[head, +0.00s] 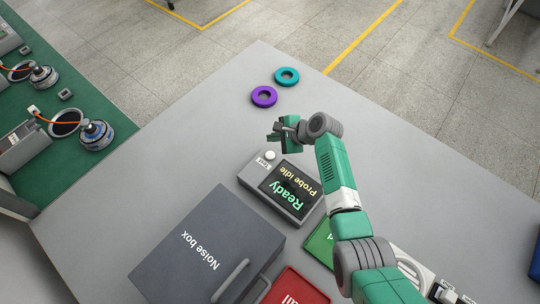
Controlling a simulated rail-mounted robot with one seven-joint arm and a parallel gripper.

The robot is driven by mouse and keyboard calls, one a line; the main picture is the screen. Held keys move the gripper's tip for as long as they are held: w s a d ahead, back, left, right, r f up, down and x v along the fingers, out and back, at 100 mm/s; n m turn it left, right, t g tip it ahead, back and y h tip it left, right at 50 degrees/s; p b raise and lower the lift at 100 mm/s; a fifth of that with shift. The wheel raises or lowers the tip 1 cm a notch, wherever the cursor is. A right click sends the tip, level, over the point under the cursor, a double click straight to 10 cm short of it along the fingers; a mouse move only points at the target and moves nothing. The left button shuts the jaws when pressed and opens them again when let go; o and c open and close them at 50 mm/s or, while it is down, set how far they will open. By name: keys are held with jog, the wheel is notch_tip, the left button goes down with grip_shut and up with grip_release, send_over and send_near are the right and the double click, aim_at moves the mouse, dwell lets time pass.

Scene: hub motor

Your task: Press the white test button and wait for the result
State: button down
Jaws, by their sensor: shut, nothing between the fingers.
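The white test button (270,155) sits at the upper left corner of a grey tester box (246,178), beside a small label. My gripper (274,134) is shut and empty. In the picture it lies just above the button, apart from it; its exact height over the button cannot be told. The button is not covered by my gripper.
A dark grey noise box (205,250) with a handle stands in front of the tester. A green tray (318,243) and a red tray (290,288) lie nearby. Purple (264,97) and teal (287,77) rings lie beyond my gripper. The table's left part (130,205) is clear.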

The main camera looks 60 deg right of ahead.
jog(key=b, duration=0.6)
send_over(273, 156)
notch_tip(273, 156, down, 7)
jog(key=shift+r, duration=0.2)
jog(key=shift+f, duration=0.5)
jog(key=shift+f, duration=0.1)
dwell(0.8)
jog(key=shift+f, duration=0.35)
jog(key=shift+f+b, duration=0.45)
jog(key=shift+b, duration=0.1)
dwell(0.4)
jog(key=shift+r+p, duration=0.9)
jog(key=shift+p, duration=0.05)
